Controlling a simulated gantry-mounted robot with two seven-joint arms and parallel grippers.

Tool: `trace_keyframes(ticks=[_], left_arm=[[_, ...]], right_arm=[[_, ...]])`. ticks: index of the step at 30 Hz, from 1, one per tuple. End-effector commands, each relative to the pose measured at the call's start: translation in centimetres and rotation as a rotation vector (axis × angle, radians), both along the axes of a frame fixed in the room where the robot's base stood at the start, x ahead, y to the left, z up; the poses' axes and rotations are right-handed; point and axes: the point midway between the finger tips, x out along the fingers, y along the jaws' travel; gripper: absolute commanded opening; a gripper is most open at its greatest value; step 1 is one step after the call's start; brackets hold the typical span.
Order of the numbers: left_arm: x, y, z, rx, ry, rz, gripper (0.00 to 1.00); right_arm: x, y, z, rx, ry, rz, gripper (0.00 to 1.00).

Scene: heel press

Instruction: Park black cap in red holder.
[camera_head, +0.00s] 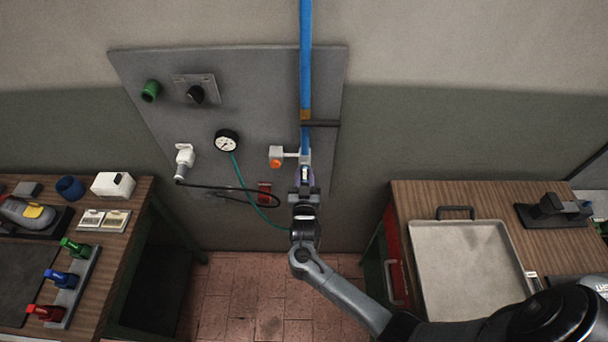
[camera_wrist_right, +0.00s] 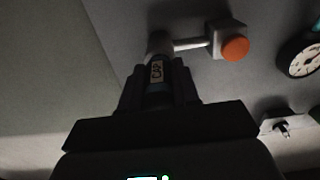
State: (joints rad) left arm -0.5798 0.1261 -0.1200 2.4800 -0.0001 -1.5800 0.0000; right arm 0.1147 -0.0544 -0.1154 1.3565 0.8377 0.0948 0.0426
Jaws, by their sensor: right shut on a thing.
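My right gripper (camera_head: 305,180) is at the wall panel, just below the lower end of the blue pipe. In the right wrist view its fingers (camera_wrist_right: 158,90) are shut on a dark piece labelled CAP, the black cap (camera_wrist_right: 157,72). The cap lines up with a pale pipe end (camera_wrist_right: 159,43); I cannot tell whether it is seated on it. A small red holder (camera_head: 264,190) is on the panel, left of my right gripper. Its inside is too small to make out. My left gripper is not in view.
Beside the gripper is a valve with an orange button (camera_head: 275,163). A gauge (camera_head: 227,141) with a green hose and a black cable from a white fitting (camera_head: 184,155) cross near the holder. A metal tray (camera_head: 470,225) lies on the right bench.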

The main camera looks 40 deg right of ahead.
Motion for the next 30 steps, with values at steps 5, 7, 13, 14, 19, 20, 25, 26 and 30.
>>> trace_keyframes(ticks=[5,7,13,14,19,20,25,26,30], left_arm=[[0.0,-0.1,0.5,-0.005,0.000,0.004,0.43],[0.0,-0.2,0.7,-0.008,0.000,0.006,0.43],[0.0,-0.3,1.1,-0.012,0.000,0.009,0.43],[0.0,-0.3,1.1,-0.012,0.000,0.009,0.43],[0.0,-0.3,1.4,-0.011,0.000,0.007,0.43],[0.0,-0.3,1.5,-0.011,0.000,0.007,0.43],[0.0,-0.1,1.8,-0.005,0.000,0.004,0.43],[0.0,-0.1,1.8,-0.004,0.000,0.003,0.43],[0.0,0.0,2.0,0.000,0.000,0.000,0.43]], right_arm=[[-0.5,0.5,0.1,0.000,0.000,0.000,0.00],[-0.8,0.7,0.1,0.001,-0.001,0.000,0.00],[-1.4,1.2,0.1,0.001,0.000,0.000,0.00],[-1.5,1.3,0.1,0.001,0.000,0.000,0.00],[-2.0,1.7,0.1,0.001,-0.001,0.000,0.00],[-2.1,1.8,0.1,0.000,0.000,0.000,0.00],[-2.6,2.2,0.1,0.001,0.002,0.000,0.00],[-2.7,2.3,0.1,0.001,0.002,0.000,0.00],[-3.1,2.7,0.1,0.001,0.001,0.000,0.00]])
